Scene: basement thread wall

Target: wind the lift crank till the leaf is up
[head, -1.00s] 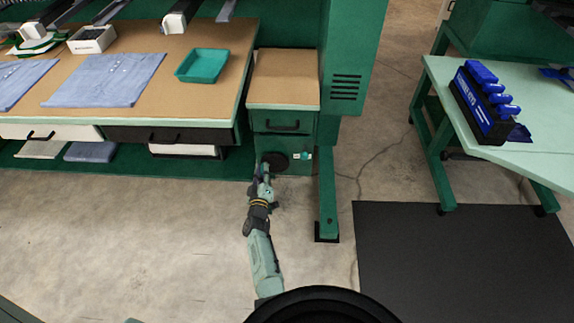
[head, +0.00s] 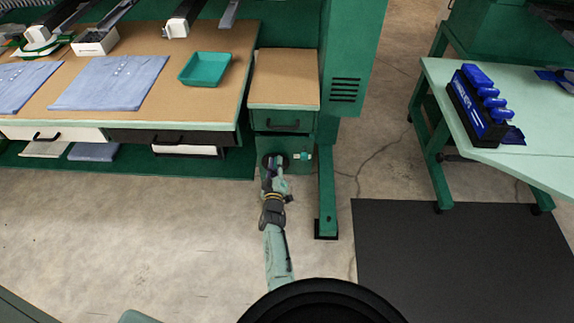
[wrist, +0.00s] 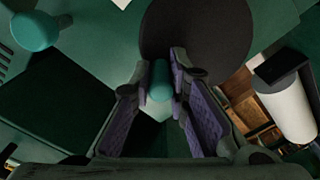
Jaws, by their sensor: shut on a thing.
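The lift crank is a round dark disc (head: 268,160) low on the front of the green cabinet, below its drawer. It also shows as a big dark disc (wrist: 195,30) in the wrist view. My gripper (head: 279,167) is at the disc's right side in the head view. In the wrist view my gripper (wrist: 160,92) is shut on the crank's teal handle (wrist: 160,78), which sits between the two purple-lined fingers. The fingers hide part of the handle. I cannot tell for sure which panel is the leaf; a brown top (head: 285,78) lies on the cabinet.
A teal knob (head: 302,156) sticks out right of the crank. A green post (head: 327,190) stands to the right. The worktable (head: 215,45) with cloths and a teal tray (head: 205,68) is at left. Bare concrete floor lies in front, with a black mat (head: 460,260) at right.

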